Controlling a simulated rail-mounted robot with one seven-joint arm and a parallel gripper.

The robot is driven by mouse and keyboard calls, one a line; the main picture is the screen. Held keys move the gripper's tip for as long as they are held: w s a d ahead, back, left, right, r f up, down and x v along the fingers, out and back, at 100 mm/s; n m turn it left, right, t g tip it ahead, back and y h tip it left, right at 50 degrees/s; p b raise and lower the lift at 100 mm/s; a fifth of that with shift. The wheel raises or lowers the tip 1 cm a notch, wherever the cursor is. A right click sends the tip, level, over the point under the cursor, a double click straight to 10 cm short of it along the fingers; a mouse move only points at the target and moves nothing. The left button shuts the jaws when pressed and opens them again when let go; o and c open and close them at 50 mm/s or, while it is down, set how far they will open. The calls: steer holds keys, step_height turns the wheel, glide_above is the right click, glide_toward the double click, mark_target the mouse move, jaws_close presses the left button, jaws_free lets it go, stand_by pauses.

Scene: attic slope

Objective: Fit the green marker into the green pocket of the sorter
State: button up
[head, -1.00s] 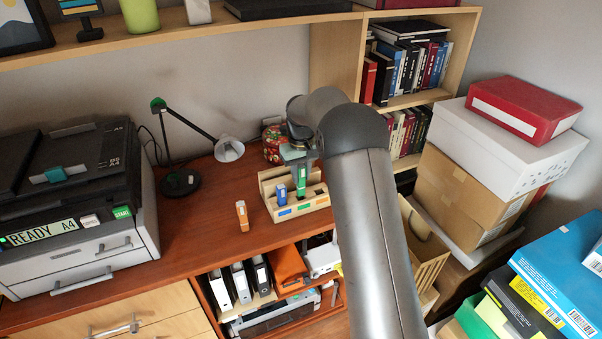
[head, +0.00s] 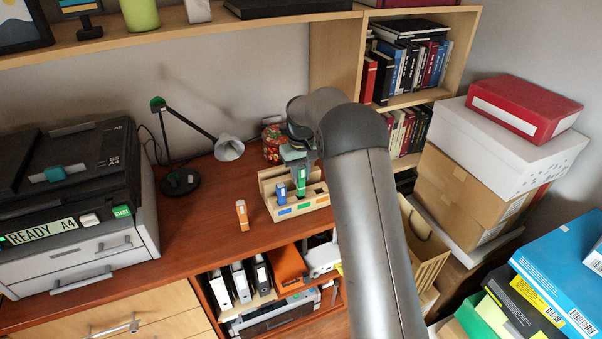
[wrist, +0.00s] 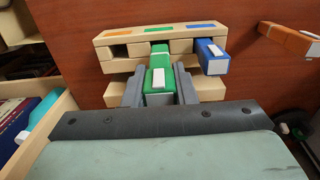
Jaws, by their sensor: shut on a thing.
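The wooden sorter (head: 270,186) stands on the desk with blue, green and orange labels; it also shows in the wrist view (wrist: 104,54). My gripper (wrist: 160,88) is shut on the green marker (wrist: 159,70), which also shows in the head view (head: 301,184). The marker is upright over the middle pocket, behind the green label, its lower end at the pocket mouth. How deep it sits is hidden. The blue marker (wrist: 212,57) stands in the blue pocket. The orange pocket (wrist: 118,51) looks empty.
A desk lamp (head: 229,149) and a patterned red tin (head: 273,144) are behind. A printer (head: 75,190) fills the left. Desk between printer and sorter is mostly clear.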

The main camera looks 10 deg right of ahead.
mark_target(301, 195)
steer(key=shift+f+b, duration=1.45)
steer(key=shift+f, duration=1.1)
steer(key=o, duration=1)
steer(key=shift+o, duration=0.2)
steer(key=shift+r, duration=0.1)
step_height(301, 195, up, 16)
steer(key=shift+b, duration=0.65)
steer(key=shift+r, duration=0.65)
